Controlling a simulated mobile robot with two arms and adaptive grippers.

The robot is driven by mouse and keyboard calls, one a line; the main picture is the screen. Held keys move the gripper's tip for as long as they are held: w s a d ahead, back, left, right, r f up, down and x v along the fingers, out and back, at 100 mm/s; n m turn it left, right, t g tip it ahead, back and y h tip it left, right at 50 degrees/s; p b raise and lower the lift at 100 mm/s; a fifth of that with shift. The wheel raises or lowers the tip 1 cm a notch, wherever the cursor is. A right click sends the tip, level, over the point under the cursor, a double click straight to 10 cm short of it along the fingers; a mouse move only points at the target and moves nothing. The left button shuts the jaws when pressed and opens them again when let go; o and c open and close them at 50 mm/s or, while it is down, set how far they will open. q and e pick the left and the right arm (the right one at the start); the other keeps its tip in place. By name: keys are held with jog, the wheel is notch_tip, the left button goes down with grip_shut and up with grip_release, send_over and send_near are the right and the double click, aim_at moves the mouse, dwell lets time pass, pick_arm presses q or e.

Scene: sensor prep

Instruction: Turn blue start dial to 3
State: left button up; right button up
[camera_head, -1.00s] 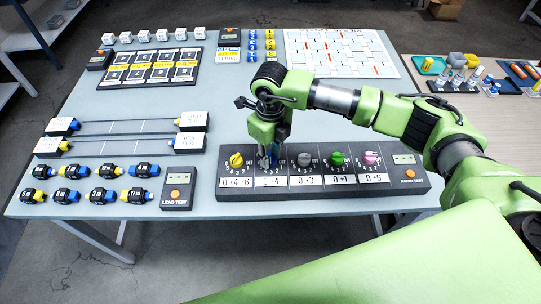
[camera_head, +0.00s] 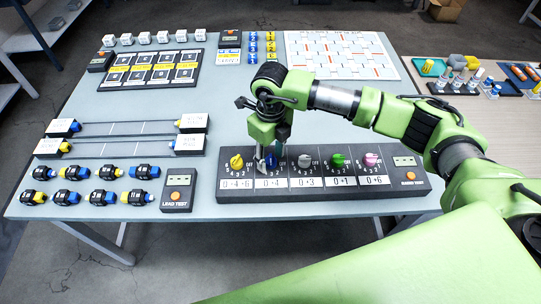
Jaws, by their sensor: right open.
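The blue start dial (camera_head: 271,161) is the second knob from the left on a dark dial panel (camera_head: 225,201). The white label below it reads 0→4. My right gripper (camera_head: 266,158) points down at this dial, with its open fingers around or just beside the knob; the exact contact is hidden. The gripper covers part of the dial's scale, so the pointer's setting cannot be read. My left gripper is out of view.
Yellow (camera_head: 237,161), grey (camera_head: 305,160), green (camera_head: 338,159) and pink (camera_head: 371,159) dials flank it on the panel. A box with an orange button (camera_head: 409,175) is at the panel's right end. Lead connectors and a lead test box (camera_head: 177,191) lie left.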

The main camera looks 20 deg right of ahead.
aim_at(271, 158)
notch_tip(271, 158, up, 12)
jog(key=shift+f, duration=0.15)
dwell(0.7)
